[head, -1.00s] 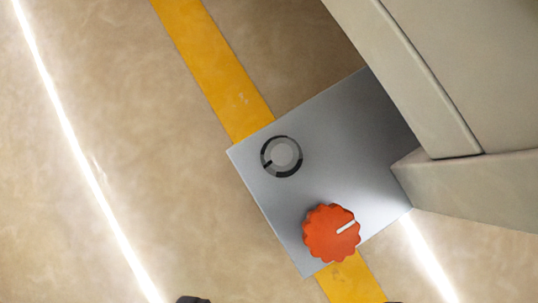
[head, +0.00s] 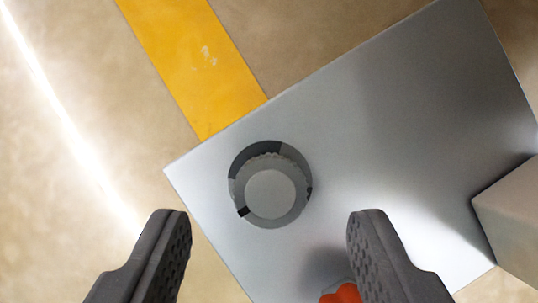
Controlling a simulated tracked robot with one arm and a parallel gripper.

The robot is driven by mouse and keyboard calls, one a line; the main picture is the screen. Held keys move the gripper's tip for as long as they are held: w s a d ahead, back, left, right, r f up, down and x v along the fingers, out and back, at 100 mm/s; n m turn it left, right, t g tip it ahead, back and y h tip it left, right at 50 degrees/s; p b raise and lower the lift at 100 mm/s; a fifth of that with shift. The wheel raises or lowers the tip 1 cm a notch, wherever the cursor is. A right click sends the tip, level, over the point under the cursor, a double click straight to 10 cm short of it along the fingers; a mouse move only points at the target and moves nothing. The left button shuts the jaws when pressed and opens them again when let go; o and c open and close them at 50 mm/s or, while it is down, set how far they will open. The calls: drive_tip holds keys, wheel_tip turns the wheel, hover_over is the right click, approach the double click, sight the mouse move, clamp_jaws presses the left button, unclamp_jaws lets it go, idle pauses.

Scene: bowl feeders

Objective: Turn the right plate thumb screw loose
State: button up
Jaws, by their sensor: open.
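A grey round thumb screw (head: 270,193) with a scalloped edge stands on a flat metal plate (head: 400,110). A ring of dark and light grey segments lies around its foot, with a small black mark at the lower left. I cannot tell the height gap.
A beige block (head: 510,205) stands at the plate's right side. A yellow floor stripe (head: 200,60) runs beneath the plate on the tan floor (head: 70,190). The floor left of the plate is clear, with a bright streak of light across it.

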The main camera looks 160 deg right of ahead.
sight(270, 188)
drive_tip(key=shift+b+x, duration=0.35)
drive_tip(key=shift+x, duration=0.9)
